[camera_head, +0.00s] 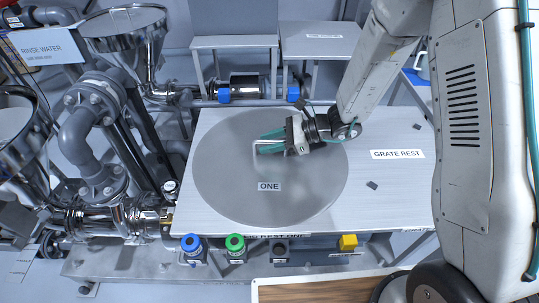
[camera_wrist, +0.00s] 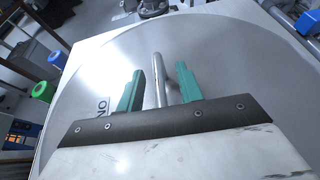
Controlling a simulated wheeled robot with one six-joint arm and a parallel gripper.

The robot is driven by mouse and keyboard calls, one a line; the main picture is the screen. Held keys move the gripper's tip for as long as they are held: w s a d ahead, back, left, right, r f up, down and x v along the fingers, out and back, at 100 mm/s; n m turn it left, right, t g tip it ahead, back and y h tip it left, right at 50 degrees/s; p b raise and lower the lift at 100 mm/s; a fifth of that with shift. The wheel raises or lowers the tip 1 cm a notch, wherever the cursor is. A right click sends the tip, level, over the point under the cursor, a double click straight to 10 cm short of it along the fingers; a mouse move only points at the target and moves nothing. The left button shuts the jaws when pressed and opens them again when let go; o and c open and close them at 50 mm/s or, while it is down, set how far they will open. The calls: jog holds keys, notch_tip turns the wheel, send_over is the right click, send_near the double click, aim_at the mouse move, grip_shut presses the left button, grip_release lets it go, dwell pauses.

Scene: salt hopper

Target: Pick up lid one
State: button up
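Lid one (camera_head: 235,200) is a large round grey metal disc lying flat on the table, labelled ONE, with a bar handle (camera_wrist: 157,75) near its middle. My gripper (camera_head: 264,146) is over the handle, coming in from the right in the head view. In the wrist view my gripper (camera_wrist: 160,70) has its two teal fingers apart, with the handle bar showing between them and a gap on each side. The fingers partly hide the handle in the head view. I cannot tell exactly how far down the fingers reach around the bar.
The table (camera_head: 400,205) has a bare area labelled GRATE REST (camera_head: 397,154) to the right, with small dark blocks. Steel funnels (camera_head: 124,30) and pipes stand at left. Blue (camera_head: 192,246), green (camera_head: 236,246) and yellow (camera_head: 348,242) fittings line the front edge. Two small tables stand behind.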

grip_shut()
jog(key=shift+r, duration=0.1)
dwell(1.2)
